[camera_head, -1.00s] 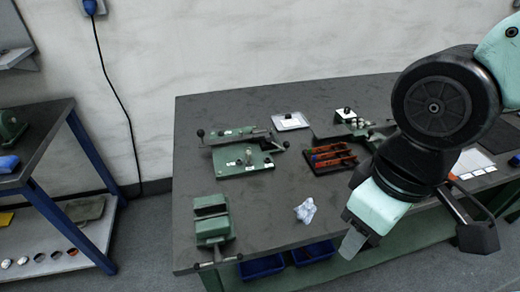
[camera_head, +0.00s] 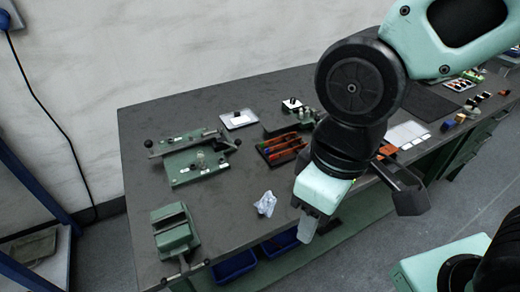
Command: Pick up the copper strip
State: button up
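I cannot pick out the copper strip with certainty. A small orange-copper piece (camera_head: 388,150) shows beside white cards on the bench, partly hidden behind my arm. Orange-brown pieces also lie in a dark compartment tray (camera_head: 268,159), too small to identify. My gripper (camera_head: 307,230) points down over the bench's front edge, right of a crumpled pale cloth. Its grey fingers overlap from this side, so their opening is hidden. I see nothing held in it.
The dark bench (camera_head: 150,108) holds a green vise (camera_head: 174,229), a green lever fixture (camera_head: 190,160) and the crumpled cloth (camera_head: 265,203). Blue bins (camera_head: 235,267) sit below the front edge. White cards (camera_head: 407,134) and small coloured blocks lie to the right. The bench's front left-middle has clear room.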

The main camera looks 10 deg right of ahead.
aim_at(285, 153)
jog(key=i+z, duration=0.35)
jog(key=i+j+z, duration=0.2)
jog(key=i+z, duration=0.15)
jog(key=i, duration=0.2)
